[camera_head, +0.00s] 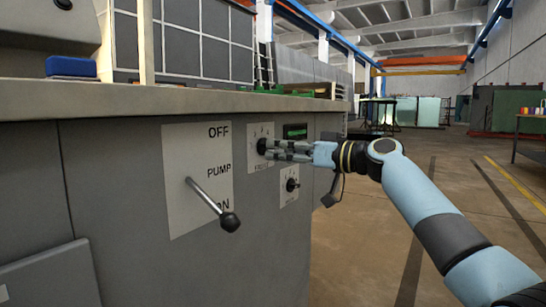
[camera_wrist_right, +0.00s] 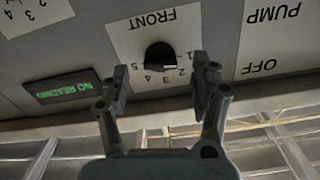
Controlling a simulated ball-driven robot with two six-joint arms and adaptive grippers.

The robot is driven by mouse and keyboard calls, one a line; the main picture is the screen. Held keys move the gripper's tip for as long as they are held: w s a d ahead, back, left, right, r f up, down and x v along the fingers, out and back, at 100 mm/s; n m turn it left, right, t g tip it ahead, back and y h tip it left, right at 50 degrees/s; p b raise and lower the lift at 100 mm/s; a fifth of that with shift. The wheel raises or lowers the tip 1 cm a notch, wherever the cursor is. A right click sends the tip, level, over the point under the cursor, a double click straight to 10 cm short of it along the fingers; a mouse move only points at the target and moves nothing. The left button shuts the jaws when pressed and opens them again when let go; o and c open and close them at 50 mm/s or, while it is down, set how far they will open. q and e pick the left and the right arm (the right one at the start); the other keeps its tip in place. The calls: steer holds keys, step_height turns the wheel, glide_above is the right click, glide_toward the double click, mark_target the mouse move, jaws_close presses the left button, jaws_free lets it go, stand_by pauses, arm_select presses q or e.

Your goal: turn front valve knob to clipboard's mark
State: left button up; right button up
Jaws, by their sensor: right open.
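The front valve knob (camera_wrist_right: 160,56) is a black knob on a white plate lettered FRONT, with a dial of numbers beside it. It shows upside down in the right wrist view, and its pointer lies toward the numbers, but I cannot read the exact setting. In the head view the knob (camera_head: 263,146) is partly covered by my right gripper (camera_head: 272,150). In the right wrist view my right gripper (camera_wrist_right: 160,80) is open, with one finger on either side of the knob and a gap to each. The clipboard is not in view. My left gripper is not in view.
A pump lever (camera_head: 230,221) sticks out from the OFF/PUMP/ON plate (camera_head: 205,165). A second dial (camera_head: 291,185) sits lower right of the front knob. The counter edge (camera_head: 120,101) overhangs the panel. Open floor lies right.

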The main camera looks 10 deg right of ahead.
steer(key=shift+x, duration=1.2)
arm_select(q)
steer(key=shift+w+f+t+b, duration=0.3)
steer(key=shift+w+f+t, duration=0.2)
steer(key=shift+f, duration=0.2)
arm_select(e)
steer(key=shift+w+a, duration=0.3)
steer(key=shift+c, duration=0.4)
steer(key=c, duration=1.1)
arm_select(q)
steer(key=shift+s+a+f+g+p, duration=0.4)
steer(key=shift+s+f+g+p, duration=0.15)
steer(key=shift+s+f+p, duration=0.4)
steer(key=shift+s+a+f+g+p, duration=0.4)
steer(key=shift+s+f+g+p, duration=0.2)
steer(key=shift+p, duration=0.55)
arm_select(e)
steer(key=shift+s+m, duration=0.15)
steer(key=shift+m, duration=3.85)
